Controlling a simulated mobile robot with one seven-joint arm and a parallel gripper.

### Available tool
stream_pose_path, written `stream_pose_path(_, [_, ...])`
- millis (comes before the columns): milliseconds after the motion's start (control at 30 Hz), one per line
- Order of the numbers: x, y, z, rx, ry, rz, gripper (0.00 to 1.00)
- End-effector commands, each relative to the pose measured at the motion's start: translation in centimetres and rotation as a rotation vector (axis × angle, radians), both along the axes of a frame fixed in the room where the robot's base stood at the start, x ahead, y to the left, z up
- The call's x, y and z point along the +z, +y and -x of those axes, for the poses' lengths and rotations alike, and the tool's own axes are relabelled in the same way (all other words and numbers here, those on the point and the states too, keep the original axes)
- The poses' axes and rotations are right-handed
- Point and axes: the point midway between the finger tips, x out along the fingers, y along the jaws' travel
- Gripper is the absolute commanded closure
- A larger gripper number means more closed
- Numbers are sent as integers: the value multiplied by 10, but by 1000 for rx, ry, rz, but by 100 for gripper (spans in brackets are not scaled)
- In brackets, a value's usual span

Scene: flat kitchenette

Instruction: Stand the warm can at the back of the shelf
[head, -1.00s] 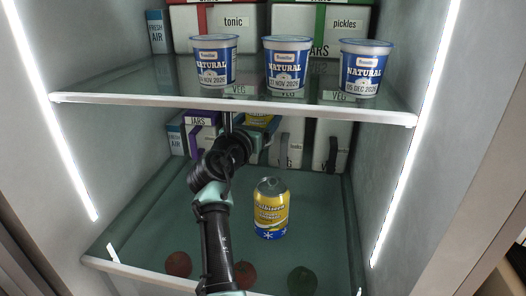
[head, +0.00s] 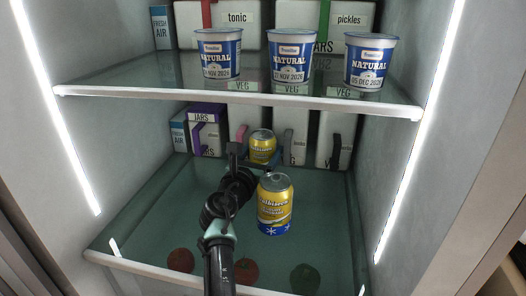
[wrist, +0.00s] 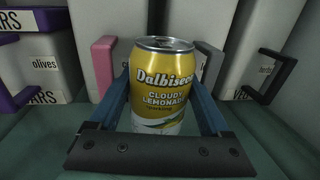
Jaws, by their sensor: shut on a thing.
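A yellow lemonade can (head: 262,148) is upright at the back of the lower shelf (head: 165,205), close in front of the rear boxes. In the wrist view the same can (wrist: 165,75) is between the two blue fingers of my gripper (wrist: 162,88), which is shut on it. Its lower end is hidden there, so I cannot tell whether it touches the shelf. In the head view my gripper (head: 255,158) is partly hidden by my arm. A second lemonade can (head: 275,205), with a white snowflake on its blue base, stands nearer the front, right of my arm.
File boxes (head: 208,138) with handles line the back, one pink handle (wrist: 104,65) left of the held can. An upper shelf (head: 240,98) with yoghurt tubs (head: 292,58) hangs above. Tomatoes (head: 246,270) and a green fruit (head: 304,279) lie at the front. The lower shelf's right side is clear.

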Motion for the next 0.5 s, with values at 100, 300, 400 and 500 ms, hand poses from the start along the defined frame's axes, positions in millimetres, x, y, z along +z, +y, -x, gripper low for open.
stream_pose_path(100, [-1,0,0,-1,0,0,4])
stream_pose_path(300, [-1,0,0,-1,0,1,0])
stream_pose_path(400, [1,0,0,-1,0,0,0])
stream_pose_path(500, [1,1,3,0,-1,1,0])
